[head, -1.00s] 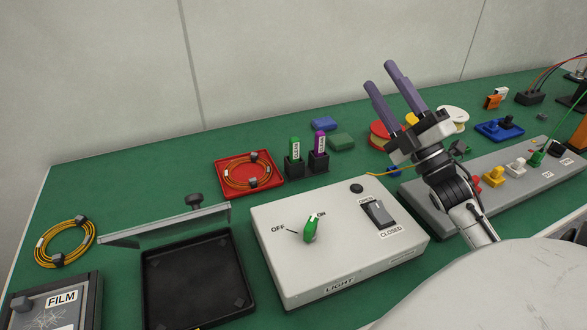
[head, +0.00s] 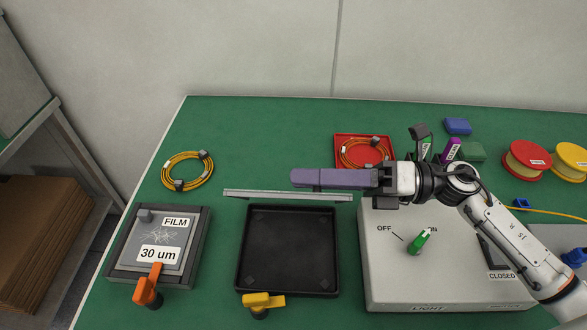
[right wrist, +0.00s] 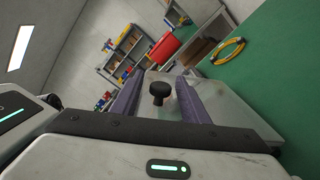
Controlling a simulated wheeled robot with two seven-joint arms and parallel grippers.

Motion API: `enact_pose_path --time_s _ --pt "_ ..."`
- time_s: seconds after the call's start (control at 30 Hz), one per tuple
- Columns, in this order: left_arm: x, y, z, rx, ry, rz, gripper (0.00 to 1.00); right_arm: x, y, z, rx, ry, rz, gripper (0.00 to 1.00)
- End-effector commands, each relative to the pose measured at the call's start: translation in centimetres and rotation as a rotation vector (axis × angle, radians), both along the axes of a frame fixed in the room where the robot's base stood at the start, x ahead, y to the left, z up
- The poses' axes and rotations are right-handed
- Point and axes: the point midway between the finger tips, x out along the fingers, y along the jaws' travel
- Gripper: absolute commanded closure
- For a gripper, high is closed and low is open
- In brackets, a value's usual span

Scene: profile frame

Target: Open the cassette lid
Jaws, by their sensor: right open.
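The cassette is a shallow black tray (head: 287,250) on the green bench, with a yellow latch (head: 263,300) at its front edge. Its thin grey lid (head: 240,194) shows nearly edge-on along the tray's back side, raised from the tray. My right gripper (head: 298,179) is open, with its purple fingers pointing left just above the lid's top edge. In the right wrist view the lid's black knob (right wrist: 159,91) shows between the spread fingers; I cannot tell whether they touch it. The knob is hidden in the head view. My left gripper is out of view.
A film frame (head: 185,244) with an orange latch (head: 148,286) lies left of the tray. A light box (head: 390,285) with a green switch stands right, under my right arm. A yellow cable coil (head: 187,171) lies at back left. A red tray (head: 340,139) lies behind my gripper.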

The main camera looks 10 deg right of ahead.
Motion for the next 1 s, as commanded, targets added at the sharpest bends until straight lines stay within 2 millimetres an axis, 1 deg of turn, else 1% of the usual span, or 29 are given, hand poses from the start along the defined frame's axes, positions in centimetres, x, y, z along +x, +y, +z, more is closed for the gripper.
enact_pose_path --time_s 0.03,0.1,0.2,0.33,0.53,0.57,0.7,0.8,1.0 --pt "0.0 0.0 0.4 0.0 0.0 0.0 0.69 0.2 0.8 0.4 0.004 -0.002 0.001 0.59" --pt "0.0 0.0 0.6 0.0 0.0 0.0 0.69 0.5 1.6 0.2 0.003 -0.001 -0.001 0.59" --pt "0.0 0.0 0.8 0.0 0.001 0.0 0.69 0.8 2.4 0.1 0.001 0.0 -0.002 0.59" --pt "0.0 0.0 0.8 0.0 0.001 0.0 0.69 0.9 2.9 0.0 0.001 0.001 -0.002 0.59" --pt "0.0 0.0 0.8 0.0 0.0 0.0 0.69 0.9 2.8 0.0 0.001 0.0 -0.002 0.59" --pt "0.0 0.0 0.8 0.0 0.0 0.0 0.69 0.9 2.8 0.0 0.001 0.0 -0.002 0.61" --pt "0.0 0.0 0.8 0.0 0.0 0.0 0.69 0.9 2.8 0.0 0.001 0.0 -0.002 0.84" --pt "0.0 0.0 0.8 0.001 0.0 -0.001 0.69 0.9 2.8 0.0 0.001 0.0 -0.002 1.0" --pt "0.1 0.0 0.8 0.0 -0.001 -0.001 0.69 1.0 2.8 0.0 0.001 0.001 -0.002 1.0"
